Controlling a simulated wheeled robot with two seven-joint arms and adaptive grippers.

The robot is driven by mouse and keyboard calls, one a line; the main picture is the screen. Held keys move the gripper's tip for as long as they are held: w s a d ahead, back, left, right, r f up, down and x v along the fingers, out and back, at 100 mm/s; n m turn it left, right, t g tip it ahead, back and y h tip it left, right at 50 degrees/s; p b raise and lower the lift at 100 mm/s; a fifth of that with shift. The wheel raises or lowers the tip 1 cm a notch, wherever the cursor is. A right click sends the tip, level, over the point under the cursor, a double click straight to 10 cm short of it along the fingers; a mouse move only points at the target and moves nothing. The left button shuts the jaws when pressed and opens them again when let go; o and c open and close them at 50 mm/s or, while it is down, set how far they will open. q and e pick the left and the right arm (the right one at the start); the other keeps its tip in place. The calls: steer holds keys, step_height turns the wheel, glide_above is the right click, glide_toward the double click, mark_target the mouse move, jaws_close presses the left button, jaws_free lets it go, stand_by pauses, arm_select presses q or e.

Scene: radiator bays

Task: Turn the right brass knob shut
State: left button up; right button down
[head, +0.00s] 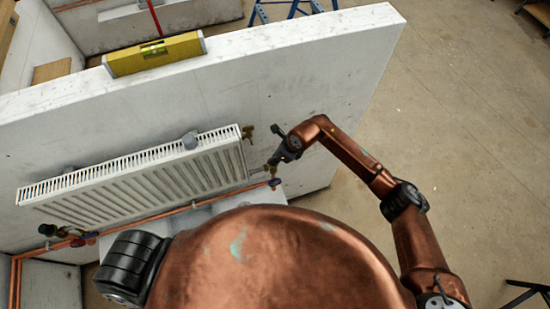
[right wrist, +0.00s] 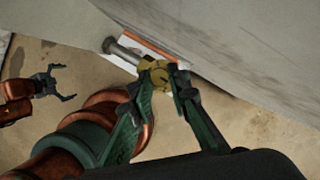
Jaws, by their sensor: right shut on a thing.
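The right brass knob (right wrist: 160,76) shows in the right wrist view as a round yellow knob at the end of a grey metal valve stem. My right gripper (right wrist: 161,84) has its two green fingers closed on it from either side. In the head view my right gripper (head: 271,165) is at the lower right end of the white radiator (head: 150,178), and it largely hides the knob there. My left gripper (right wrist: 57,84) shows at the left of the right wrist view, fingers spread and empty, away from the knob. I do not see it in the head view.
A white partition wall (head: 300,75) carries the radiator, with a yellow spirit level (head: 155,54) on its top edge. A brass fitting (head: 248,132) is at the radiator's upper right corner. Copper pipe (head: 160,214) runs below. Open concrete floor (head: 465,110) lies to the right.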

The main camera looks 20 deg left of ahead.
steer(key=shift+m, duration=0.4)
steer(key=m+t+p, duration=0.1)
steer(key=m, duration=0.2)
steer(key=shift+s+a, duration=0.1)
steer(key=shift+s, duration=0.1)
steer(key=m+t+h, duration=0.1)
steer(key=m, duration=0.2)
steer(key=shift+s+a+m+t+p, duration=0.1)
steer(key=shift+m+t+p, duration=0.2)
steer(key=m+h, duration=0.1)
steer(key=m, duration=0.1)
steer(key=m+h+b, duration=0.1)
steer(key=m, duration=0.1)
steer(key=shift+s+a+f+m+t, duration=0.1)
steer(key=shift+a+m+t, duration=0.1)
steer(key=shift+m+t, duration=0.15)
steer(key=m+h+b, duration=0.2)
steer(key=m+b, duration=0.1)
steer(key=m, duration=0.2)
steer(key=shift+a+m, duration=0.1)
steer(key=shift+m, duration=0.15)
steer(key=c, duration=1.8)
jaws_free()
